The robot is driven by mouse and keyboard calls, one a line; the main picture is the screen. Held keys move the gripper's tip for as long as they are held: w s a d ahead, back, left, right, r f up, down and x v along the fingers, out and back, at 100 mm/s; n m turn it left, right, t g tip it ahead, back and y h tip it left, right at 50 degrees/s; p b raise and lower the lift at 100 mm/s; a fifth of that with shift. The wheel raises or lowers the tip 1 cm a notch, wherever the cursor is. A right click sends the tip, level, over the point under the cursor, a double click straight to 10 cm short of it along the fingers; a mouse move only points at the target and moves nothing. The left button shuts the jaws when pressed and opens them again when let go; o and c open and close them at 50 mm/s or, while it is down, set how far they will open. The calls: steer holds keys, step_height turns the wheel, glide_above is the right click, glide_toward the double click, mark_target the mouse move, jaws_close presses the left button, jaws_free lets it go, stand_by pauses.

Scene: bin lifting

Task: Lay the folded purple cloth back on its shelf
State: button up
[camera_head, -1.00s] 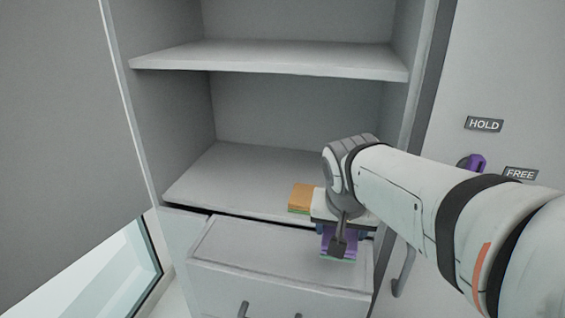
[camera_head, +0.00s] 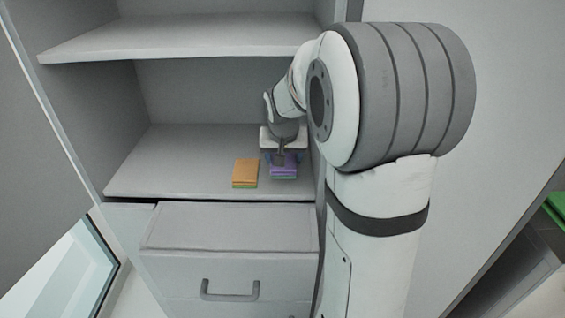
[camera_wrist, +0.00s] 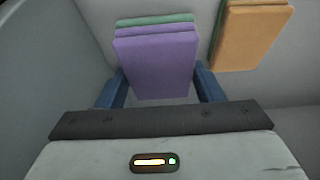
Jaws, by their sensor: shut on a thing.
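The folded purple cloth (camera_head: 284,171) is at the right end of the lower shelf (camera_head: 170,165), near the cabinet's right wall. A green layer shows along one edge of it. My gripper (camera_head: 283,161) is shut on the cloth. In the wrist view the purple cloth (camera_wrist: 156,65) lies between the two blue fingers of my gripper (camera_wrist: 160,88). I cannot tell whether the cloth touches the shelf surface.
A folded orange cloth (camera_head: 245,173) lies on the lower shelf just left of the purple one, and it also shows in the wrist view (camera_wrist: 252,38). An upper shelf (camera_head: 190,40) is above. A drawer (camera_head: 235,255) sticks out below. The lower shelf's left part is clear.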

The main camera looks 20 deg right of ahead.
step_height(320, 180, down, 3)
steer(key=shift+f+p, duration=0.1)
steer(key=shift+p, duration=0.2)
steer(key=shift+w+f, duration=0.1)
steer(key=shift+f, duration=0.45)
steer(key=o, duration=0.9)
steer(key=shift+r, duration=0.1)
